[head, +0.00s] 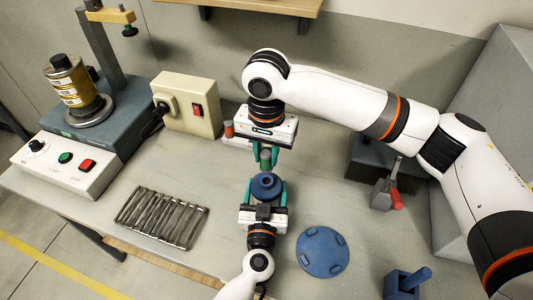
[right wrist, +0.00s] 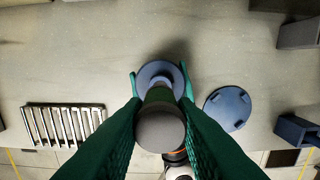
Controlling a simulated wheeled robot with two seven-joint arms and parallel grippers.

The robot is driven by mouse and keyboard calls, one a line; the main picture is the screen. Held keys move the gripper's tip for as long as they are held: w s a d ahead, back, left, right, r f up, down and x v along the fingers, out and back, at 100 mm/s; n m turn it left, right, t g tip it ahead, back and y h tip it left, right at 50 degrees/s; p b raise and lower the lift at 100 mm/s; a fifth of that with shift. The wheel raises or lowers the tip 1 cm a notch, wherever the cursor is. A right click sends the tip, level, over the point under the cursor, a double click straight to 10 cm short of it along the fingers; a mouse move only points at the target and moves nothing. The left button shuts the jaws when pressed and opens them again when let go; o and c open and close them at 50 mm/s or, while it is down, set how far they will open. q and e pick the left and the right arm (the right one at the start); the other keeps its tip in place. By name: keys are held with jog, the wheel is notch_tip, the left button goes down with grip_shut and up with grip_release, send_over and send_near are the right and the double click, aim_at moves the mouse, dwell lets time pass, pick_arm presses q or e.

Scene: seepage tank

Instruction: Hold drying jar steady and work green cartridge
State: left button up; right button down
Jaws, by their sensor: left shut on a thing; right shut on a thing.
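The drying jar is a dark blue round vessel (head: 266,186) on the table in the middle of the head view. My left gripper (head: 264,192) is shut on it, with teal fingers on both sides; the jar also shows in the right wrist view (right wrist: 152,72). My right gripper (head: 265,160) comes down from behind and is shut on the green cartridge (head: 265,156). In the right wrist view the cartridge (right wrist: 160,97) has a grey round end (right wrist: 160,130) towards the camera. Its far end overlaps the jar; I cannot tell whether it is inside.
A slatted metal rack (head: 162,217) lies left, a blue tabbed disc (head: 322,251) right. A blue block with a handle (head: 405,284) is at front right.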

dwell(0.3)
pick_arm(q)
jog(key=o, duration=1.3)
jog(key=shift+c, duration=0.2)
jog(key=s, duration=0.8)
jog(key=s+a, duration=0.1)
jog(key=s, duration=0.3)
